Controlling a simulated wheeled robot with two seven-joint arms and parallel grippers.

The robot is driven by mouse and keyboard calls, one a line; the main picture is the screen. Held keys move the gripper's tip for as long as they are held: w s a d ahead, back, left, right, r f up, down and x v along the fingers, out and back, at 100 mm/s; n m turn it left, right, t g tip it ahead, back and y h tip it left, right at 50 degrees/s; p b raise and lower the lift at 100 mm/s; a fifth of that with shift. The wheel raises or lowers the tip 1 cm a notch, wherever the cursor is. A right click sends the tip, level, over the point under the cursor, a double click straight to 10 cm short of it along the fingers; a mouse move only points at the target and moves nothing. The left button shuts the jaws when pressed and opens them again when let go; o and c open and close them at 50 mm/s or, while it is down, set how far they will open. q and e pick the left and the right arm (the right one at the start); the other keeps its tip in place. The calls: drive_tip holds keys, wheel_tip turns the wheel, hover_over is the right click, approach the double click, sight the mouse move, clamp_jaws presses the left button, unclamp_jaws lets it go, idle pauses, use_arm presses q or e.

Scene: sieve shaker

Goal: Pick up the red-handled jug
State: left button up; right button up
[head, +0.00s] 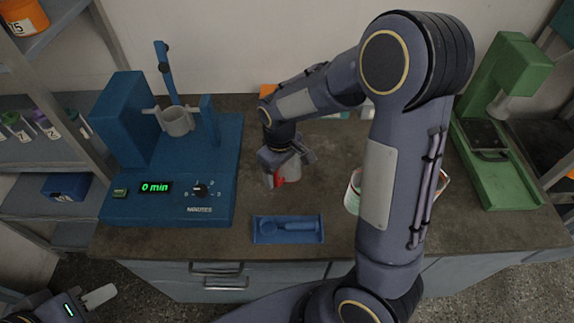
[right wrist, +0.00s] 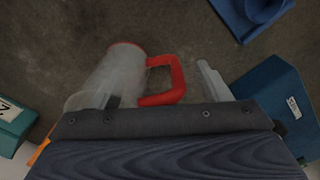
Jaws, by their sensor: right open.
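The jug (head: 293,171) stands on the bench and is partly covered by my right gripper (head: 288,169) in the head view. In the right wrist view the jug (right wrist: 118,75) is translucent with a red rim, and its red handle (right wrist: 178,80) points toward the right finger. My right gripper (right wrist: 160,82) is open, with the handle in the gap between its fingers. My left gripper (head: 98,297) is at the lower left corner, off the bench, with only one finger clearly seen.
A blue machine (head: 130,125) showing "0 min" stands at left, and a green machine (head: 500,140) at right. A blue tray (head: 258,240) with a blue tool lies at the front. A white-and-green container (head: 353,190) is partly behind my right arm.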

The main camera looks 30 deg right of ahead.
drive_tip(key=c, duration=1.4)
drive_tip(key=shift+r, duration=0.15)
drive_tip(key=shift+w+r, duration=0.1)
drive_tip(key=shift+r, duration=0.6)
drive_tip(key=s+a+r, duration=0.9)
drive_tip(key=s+r, duration=0.1)
drive_tip(key=r, duration=0.1)
drive_tip(key=shift+s+r+b, duration=0.15)
drive_tip(key=shift+s+b, duration=0.2)
drive_tip(key=shift+b, duration=0.05)
